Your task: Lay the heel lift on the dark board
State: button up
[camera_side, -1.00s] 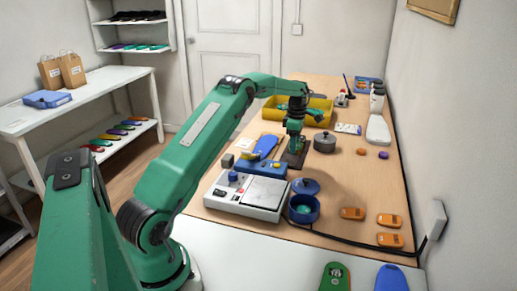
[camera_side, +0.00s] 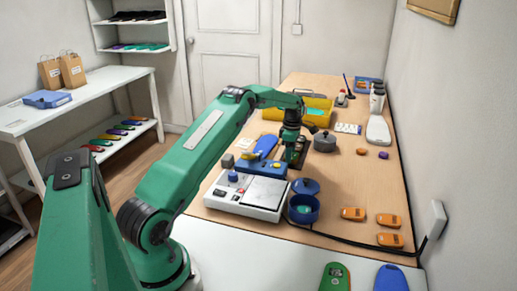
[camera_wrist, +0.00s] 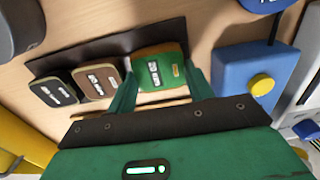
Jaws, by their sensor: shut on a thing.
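The dark board (camera_wrist: 105,50) lies on the wooden bench and also shows beside my gripper in the side view (camera_side: 304,151). A black heel lift (camera_wrist: 54,90) and a brown heel lift (camera_wrist: 97,82) lie side by side on it. My gripper (camera_wrist: 160,92) is shut on a green heel lift (camera_wrist: 162,72) with white markings, at the board's right end in the wrist view. The green lift is in line with the other two; whether it touches the board I cannot tell. In the side view my gripper (camera_side: 291,162) is low over the board and hides the lift.
A blue block with a yellow button (camera_wrist: 262,85) stands close to the right finger in the wrist view. A grey round pot (camera_side: 325,142), a yellow bin (camera_side: 320,104) and a blue pot (camera_side: 303,209) are near. Several orange pieces (camera_side: 353,213) lie at the front right.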

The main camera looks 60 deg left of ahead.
jog(key=shift+f, duration=0.15)
jog(key=o, duration=0.7)
notch_tip(320, 180, up, 12)
jog(key=shift+r, duration=0.2)
dwell(0.4)
dwell(0.5)
